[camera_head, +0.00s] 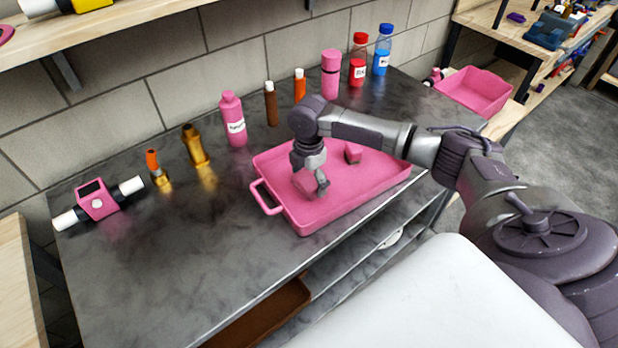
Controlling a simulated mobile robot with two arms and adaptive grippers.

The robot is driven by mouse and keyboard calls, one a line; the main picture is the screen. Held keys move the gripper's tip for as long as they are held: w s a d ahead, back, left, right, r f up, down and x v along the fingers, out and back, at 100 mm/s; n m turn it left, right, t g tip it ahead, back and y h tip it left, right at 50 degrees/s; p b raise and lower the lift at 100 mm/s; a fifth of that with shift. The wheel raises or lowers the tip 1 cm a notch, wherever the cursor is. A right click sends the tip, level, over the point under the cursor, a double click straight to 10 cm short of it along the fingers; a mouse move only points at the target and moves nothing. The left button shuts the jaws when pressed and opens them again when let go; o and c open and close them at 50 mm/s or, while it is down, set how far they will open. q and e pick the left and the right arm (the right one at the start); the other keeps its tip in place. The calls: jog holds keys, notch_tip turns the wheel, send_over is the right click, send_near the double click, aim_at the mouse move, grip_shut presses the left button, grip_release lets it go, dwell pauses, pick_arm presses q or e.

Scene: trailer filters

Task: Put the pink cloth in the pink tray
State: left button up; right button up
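The pink tray (283,208) lies on the dark metal table, with a loop handle on its left end. My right gripper (320,190) points down over the left half of the tray. A pink piece (302,183) shows at its fingers, against the pink of the tray; it may be the pink cloth, but its outline is unclear. I cannot tell whether the fingers are closed on it or only beside it. A small pink block-like thing (352,153) sits in the tray right of the gripper. My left gripper is out of view.
A pink device (97,200) lies at the left. The table's front left (190,270) is clear. A pink bin (474,92) is beyond.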

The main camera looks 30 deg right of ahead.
aim_at(309, 178)
notch_tip(309, 178, up, 12)
jog(key=shift+r+b, duration=0.15)
jog(key=shift+b, duration=0.15)
dwell(0.4)
